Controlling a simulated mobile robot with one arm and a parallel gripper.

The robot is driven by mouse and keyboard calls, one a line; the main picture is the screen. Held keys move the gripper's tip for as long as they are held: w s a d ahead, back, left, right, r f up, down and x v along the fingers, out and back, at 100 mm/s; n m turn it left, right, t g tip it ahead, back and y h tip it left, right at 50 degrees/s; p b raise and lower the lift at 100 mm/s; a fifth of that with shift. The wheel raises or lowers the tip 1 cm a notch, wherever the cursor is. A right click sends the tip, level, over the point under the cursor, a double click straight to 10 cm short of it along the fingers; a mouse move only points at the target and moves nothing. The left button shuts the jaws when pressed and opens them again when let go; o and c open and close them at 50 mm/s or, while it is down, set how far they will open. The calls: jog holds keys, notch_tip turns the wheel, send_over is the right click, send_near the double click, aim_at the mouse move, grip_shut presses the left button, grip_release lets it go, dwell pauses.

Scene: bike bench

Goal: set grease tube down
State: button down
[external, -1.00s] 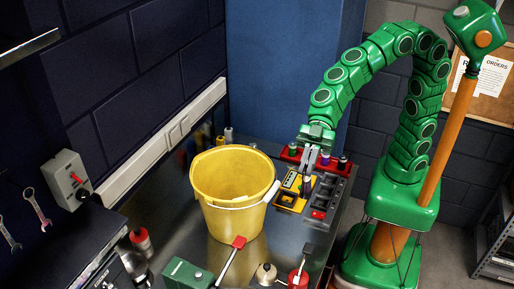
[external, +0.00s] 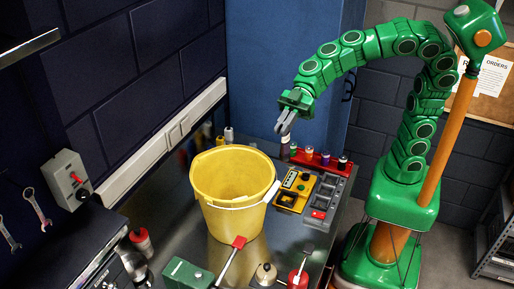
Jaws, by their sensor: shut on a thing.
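My gripper (external: 284,129) is shut on a dark, slim tube, the grease tube (external: 285,149), which hangs below the fingertips about upright. It is behind and right of the yellow bucket (external: 232,203), near the left end of a red rack (external: 322,166). I cannot tell whether its lower end touches the bench or the rack. The tube is small here and its markings cannot be made out.
The red rack holds several small bottles. In front of it are a yellow tray (external: 288,200) and a grey compartment tray (external: 327,193).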

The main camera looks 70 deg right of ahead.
jog(key=shift+w+d+m+t, duration=1.6)
jog(key=shift+w+d, duration=3.7)
jog(key=shift+d, duration=2.05)
notch_tip(320, 180, down, 11)
jog(key=w+a+f, duration=0.7)
jog(key=w+f, duration=0.5)
jog(key=f, duration=0.1)
jog(key=shift+a+h, duration=0.15)
jog(key=shift+h, duration=0.25)
jog(key=shift+f, duration=0.15)
jog(key=c, duration=1.2)
grip_release()
jog(key=shift+c, duration=0.2)
